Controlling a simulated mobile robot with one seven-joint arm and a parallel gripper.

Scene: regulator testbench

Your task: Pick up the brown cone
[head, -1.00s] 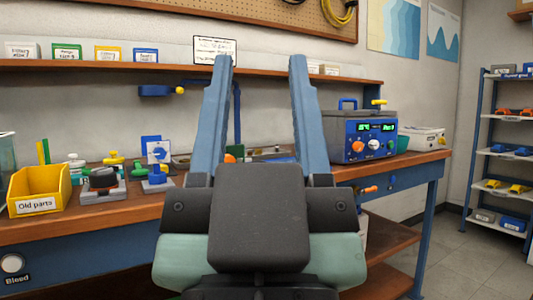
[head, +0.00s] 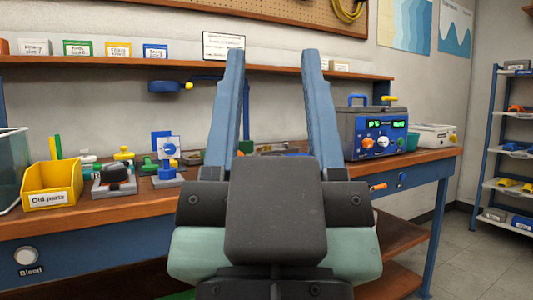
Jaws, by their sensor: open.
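My gripper (head: 274,54) stands large in the middle of the head view. Its two long blue fingers point up and are spread wide, with nothing between their tips. I cannot make out a brown cone for certain. A dark rounded part (head: 115,173) sits in a grey holder on the bench to the left. My gripper and wrist hide much of the middle of the bench.
A yellow bin (head: 51,184) labelled "Old parts" stands at the bench's left. A blue-and-white piece (head: 167,150) and small coloured fittings stand beside it. A blue test unit (head: 380,138) stands to the right. The wooden bench (head: 75,217) runs across, below a shelf (head: 110,62).

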